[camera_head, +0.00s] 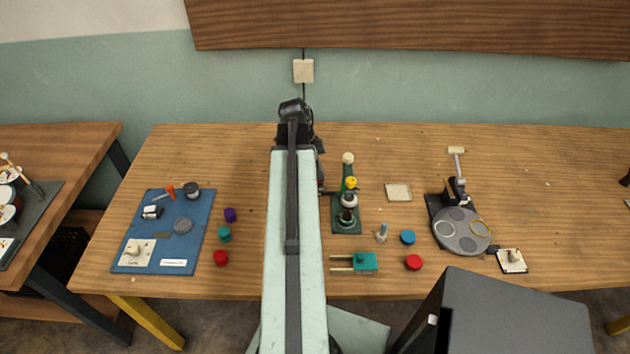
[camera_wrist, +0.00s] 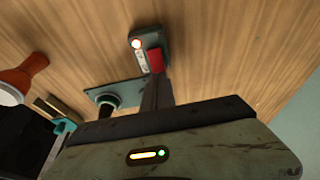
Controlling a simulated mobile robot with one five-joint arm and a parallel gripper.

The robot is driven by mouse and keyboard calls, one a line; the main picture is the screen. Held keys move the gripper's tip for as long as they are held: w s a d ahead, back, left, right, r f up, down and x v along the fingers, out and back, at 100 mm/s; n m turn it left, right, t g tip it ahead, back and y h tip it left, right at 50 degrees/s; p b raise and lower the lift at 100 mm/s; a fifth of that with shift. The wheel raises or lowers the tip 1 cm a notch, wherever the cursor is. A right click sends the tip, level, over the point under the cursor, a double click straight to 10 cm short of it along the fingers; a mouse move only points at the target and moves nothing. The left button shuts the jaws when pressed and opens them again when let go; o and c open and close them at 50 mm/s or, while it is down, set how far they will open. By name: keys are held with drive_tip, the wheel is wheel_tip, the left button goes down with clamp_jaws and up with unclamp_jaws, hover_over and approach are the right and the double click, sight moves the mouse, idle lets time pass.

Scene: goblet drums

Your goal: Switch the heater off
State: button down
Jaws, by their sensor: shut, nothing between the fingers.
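In the wrist view, a small grey-green box (camera_wrist: 150,40) lies on the wooden table with a glowing white-orange lamp and a pale label strip. A red block (camera_wrist: 156,60), which looks like its switch rocker, sits on its lower right side. My gripper (camera_wrist: 158,80) is shut and empty, its dark fingers pointing at the red part. The tips overlap it in view; I cannot tell whether they touch. In the head view my arm hides this box and most of the gripper. I cannot pick out the heater's body with certainty.
A green stand (camera_head: 346,226) with a yellow knob is just right of my arm. A teal clamp (camera_head: 366,262), red and blue discs, and a grey round plate (camera_head: 462,238) are farther right. A blue mat (camera_head: 200,240) with small parts lies left.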

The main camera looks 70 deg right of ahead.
drive_tip(key=shift+f+b, duration=0.55)
drive_tip(key=shift+f, duration=0.05)
drive_tip(key=shift+r, duration=0.1)
wheel_tip(320, 180, up, 7)
drive_tip(key=p, duration=0.7)
idle(0.4)
